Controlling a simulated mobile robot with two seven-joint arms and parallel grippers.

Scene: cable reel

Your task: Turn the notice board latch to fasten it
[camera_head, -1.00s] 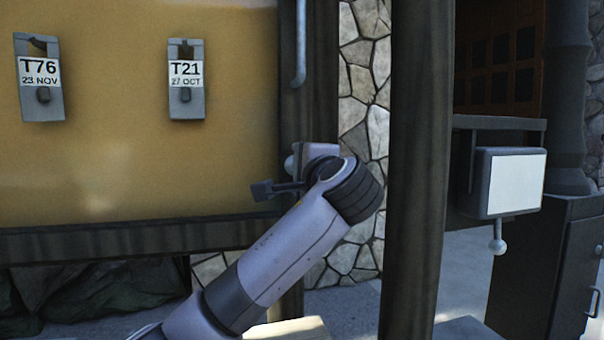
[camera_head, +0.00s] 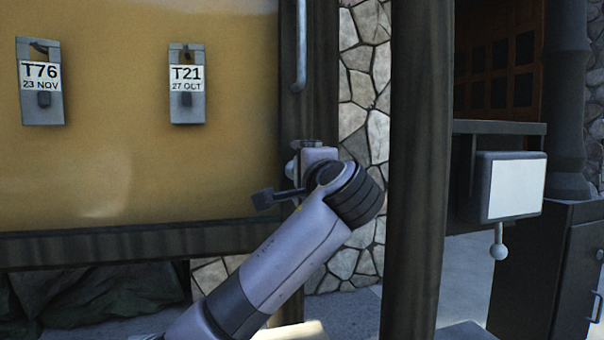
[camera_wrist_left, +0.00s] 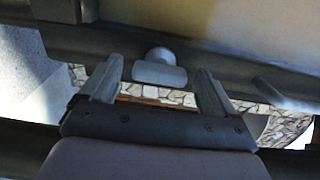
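The notice board (camera_head: 130,150) has a yellow panel in a dark frame and fills the left of the head view. In the left wrist view a grey T-shaped latch (camera_wrist_left: 160,76), with a rounded knob behind a crossbar, sits on the dark frame. My left gripper (camera_wrist_left: 159,67) is open, one finger on each side of the latch, with visible gaps on both sides. I cannot tell the latch apart clearly there. My right gripper is not in view.
A grey bar handle (camera_head: 300,45) is on the post above my wrist; a grey bar also shows at right in the left wrist view. Tags T76 (camera_head: 41,80) and T21 (camera_head: 187,82) hang on the board. A dark post (camera_head: 418,170) and a white-faced box (camera_head: 510,187) stand right.

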